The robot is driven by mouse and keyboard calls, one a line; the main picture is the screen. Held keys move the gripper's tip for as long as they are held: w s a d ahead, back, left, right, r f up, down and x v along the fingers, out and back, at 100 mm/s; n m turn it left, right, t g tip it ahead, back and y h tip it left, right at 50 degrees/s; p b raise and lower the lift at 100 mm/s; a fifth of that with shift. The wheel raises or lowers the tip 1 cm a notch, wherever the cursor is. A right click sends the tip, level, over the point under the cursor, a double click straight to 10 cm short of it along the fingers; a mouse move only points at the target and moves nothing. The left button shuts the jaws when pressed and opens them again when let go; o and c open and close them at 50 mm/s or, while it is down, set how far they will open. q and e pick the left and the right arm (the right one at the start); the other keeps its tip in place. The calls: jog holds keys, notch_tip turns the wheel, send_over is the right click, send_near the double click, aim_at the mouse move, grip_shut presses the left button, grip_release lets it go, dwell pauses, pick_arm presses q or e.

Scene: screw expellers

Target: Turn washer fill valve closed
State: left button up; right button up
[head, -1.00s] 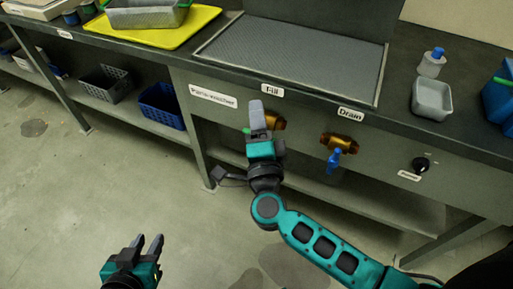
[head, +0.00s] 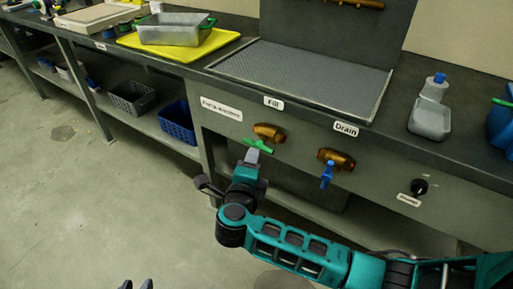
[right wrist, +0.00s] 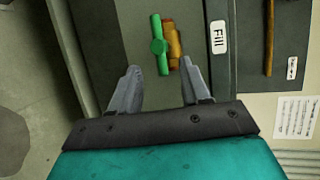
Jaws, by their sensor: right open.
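The fill valve has a brass body (head: 268,132) and a green handle (head: 261,146) on the washer's front panel, below the "Fill" label (head: 274,103). The handle lies roughly along the brass body. My right gripper (head: 252,157) is just below and in front of the handle, its fingers overlapping it slightly in the head view.
The drain valve (head: 335,158) with a blue handle pointing down sits to the right, then a black knob (head: 419,187). The counter edge and mesh tray (head: 300,75) are above. Lower shelves hold bins, including a blue basket (head: 178,122). The floor at left is clear.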

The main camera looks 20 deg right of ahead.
aim_at(257, 146)
jog(key=b+x, duration=0.2)
jog(key=x, duration=0.7)
jog(key=shift+w+f, duration=0.1)
jog(key=shift+w+d, duration=0.25)
jog(key=shift+w, duration=0.05)
grip_shut()
jog(key=shift+a, duration=0.1)
